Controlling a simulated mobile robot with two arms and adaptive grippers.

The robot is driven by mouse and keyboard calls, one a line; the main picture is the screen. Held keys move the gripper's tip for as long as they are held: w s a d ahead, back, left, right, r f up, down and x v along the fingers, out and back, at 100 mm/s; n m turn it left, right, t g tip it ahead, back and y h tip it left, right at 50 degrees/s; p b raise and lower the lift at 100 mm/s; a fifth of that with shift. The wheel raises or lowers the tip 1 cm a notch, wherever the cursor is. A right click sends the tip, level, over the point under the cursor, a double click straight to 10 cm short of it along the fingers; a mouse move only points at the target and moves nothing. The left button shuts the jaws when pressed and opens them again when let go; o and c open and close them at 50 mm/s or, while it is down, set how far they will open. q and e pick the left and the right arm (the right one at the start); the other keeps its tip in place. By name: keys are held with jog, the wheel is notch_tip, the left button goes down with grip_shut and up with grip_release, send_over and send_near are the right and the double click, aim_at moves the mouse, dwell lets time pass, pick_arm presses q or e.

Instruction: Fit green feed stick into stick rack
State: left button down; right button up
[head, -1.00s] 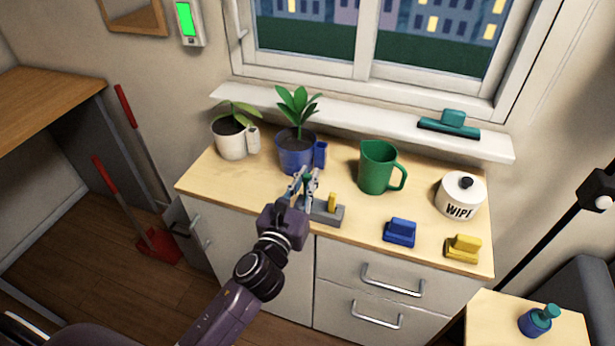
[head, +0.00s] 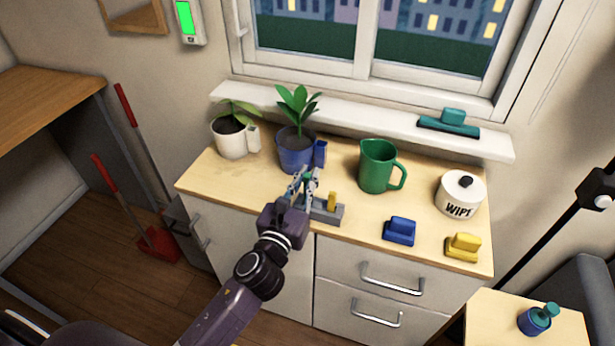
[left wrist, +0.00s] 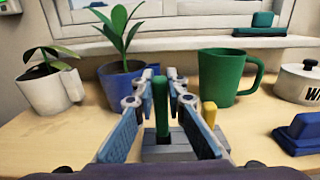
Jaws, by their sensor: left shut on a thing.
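The green feed stick (left wrist: 160,103) stands upright between the fingers of my left gripper (left wrist: 158,95), which is shut on it. In the head view, my left gripper (head: 304,183) is over the left part of the stick rack, and the stick is mostly hidden by the fingers. The stick rack (head: 328,213) is a grey block on the cabinet top, and it also shows in the left wrist view (left wrist: 180,152). A yellow stick (left wrist: 209,113) stands in its right part. The green stick's lower end is at the rack; I cannot tell whether it is in a hole. My right gripper is not in view.
Behind the rack stand a blue pot (head: 295,155) with a plant and a white pot (head: 232,143). A green pitcher (head: 377,168) is to the right. A blue block (head: 400,232), a yellow block (head: 463,247) and a white wipe canister (head: 460,197) are farther right.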

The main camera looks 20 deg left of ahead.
pick_arm(q)
jog(key=shift+f+b, duration=1.55)
jog(key=shift+f, duration=0.4)
jog(key=c, duration=1.9)
grip_release()
jog(key=shift+s, duration=0.1)
jog(key=s, duration=1.2)
jog(key=shift+a, duration=0.2)
jog(key=shift+w, duration=0.1)
